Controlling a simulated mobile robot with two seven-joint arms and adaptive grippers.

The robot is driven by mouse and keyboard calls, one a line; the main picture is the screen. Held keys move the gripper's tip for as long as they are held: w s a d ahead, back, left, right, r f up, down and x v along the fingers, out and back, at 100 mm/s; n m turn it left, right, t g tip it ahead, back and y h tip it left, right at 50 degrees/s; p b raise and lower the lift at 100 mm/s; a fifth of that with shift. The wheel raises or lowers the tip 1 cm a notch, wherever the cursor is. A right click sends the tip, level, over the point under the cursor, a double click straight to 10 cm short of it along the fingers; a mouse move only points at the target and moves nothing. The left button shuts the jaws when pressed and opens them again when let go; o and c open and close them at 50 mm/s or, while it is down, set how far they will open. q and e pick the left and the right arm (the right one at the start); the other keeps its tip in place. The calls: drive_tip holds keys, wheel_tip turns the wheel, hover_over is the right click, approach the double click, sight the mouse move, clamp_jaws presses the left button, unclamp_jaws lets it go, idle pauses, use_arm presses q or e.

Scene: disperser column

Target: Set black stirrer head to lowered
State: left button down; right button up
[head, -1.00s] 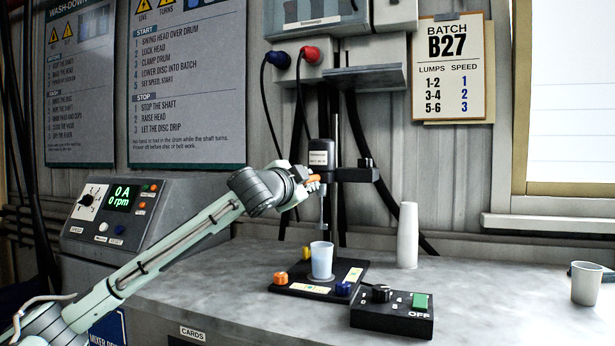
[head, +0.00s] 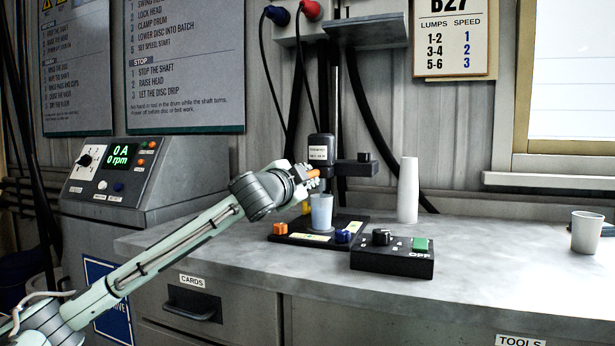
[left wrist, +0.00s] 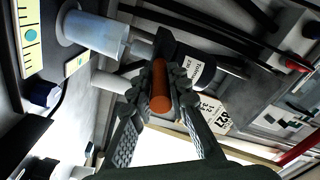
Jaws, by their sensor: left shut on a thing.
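The black stirrer head (head: 319,148), with a white label, sits low on its upright stand above a translucent plastic cup (head: 321,213). My left gripper (head: 308,174) is shut on the head's orange handle (head: 315,174). The left wrist view shows this orange handle (left wrist: 160,88) between the two finger pads, with the cup (left wrist: 93,33) at upper left close to the head. The shaft's lower end is not clear to see. The black stand base (head: 290,238) carries an orange knob (head: 280,229) and a blue knob (head: 343,236). My right gripper is not in view.
A black control box (head: 392,262) with a knob and green switch stands right of the stand base. A white cup stack (head: 408,190) is behind it, and a lone cup (head: 587,232) is at far right. The counter (head: 490,255) between is clear.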

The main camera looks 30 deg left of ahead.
use_arm(q)
drive_tip(key=c, duration=1.4)
unclamp_jaws()
drive_tip(key=shift+f, duration=0.45)
drive_tip(key=shift+c, duration=0.2)
drive_tip(key=shift+r, duration=0.15)
drive_tip(key=v, duration=1.2)
